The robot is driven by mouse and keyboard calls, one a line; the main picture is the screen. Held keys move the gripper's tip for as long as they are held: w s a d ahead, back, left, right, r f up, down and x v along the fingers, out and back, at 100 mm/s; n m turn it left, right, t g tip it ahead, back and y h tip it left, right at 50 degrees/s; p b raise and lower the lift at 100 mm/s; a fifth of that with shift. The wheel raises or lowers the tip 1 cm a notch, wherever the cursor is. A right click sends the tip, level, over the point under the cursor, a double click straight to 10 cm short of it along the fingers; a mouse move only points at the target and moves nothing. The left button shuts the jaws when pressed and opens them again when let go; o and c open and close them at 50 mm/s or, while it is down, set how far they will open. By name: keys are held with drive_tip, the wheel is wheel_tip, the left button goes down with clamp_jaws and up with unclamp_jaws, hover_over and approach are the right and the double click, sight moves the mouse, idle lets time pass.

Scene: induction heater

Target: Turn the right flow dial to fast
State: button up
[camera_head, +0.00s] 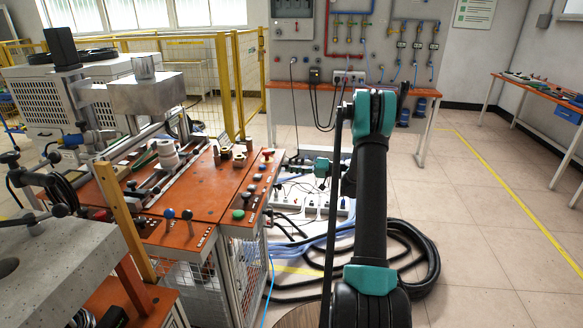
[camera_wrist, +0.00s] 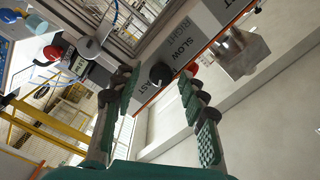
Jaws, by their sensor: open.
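In the wrist view, a round black dial (camera_wrist: 160,74) sits on a grey panel strip beside the printed words SLOW and RIGHT. I take it as the right flow dial; its pointer setting is too small to read. My gripper (camera_wrist: 159,80) is open, with one green-padded finger on each side of the dial in the picture. I cannot tell whether either finger touches it.
A red knob (camera_wrist: 53,52) and a blue part lie left in the wrist view. In the head view, several knobs line the machine's edge. White power strips (camera_head: 310,206) and thick black hoses (camera_head: 428,255) lie on the floor. Open floor is at right.

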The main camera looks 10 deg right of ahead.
drive_tip(key=v, duration=1.2)
drive_tip(key=s+a+r+m+g+h, duration=0.2)
drive_tip(key=s+a+h, duration=0.6)
drive_tip(key=s+a, duration=0.55)
drive_tip(key=s+d+f+h, duration=0.2)
drive_tip(key=s+h, duration=0.1)
drive_tip(key=s, duration=0.5)
drive_tip(key=s+d+f+h, duration=0.1)
drive_tip(key=s+f+h, duration=0.1)
drive_tip(key=s, duration=0.6)
drive_tip(key=s+d+f+h, duration=0.2)
drive_tip(key=s+h, duration=0.2)
drive_tip(key=s, duration=0.4)
drive_tip(key=shift+s+d+t, duration=0.3)
drive_tip(key=shift+s, duration=0.05)
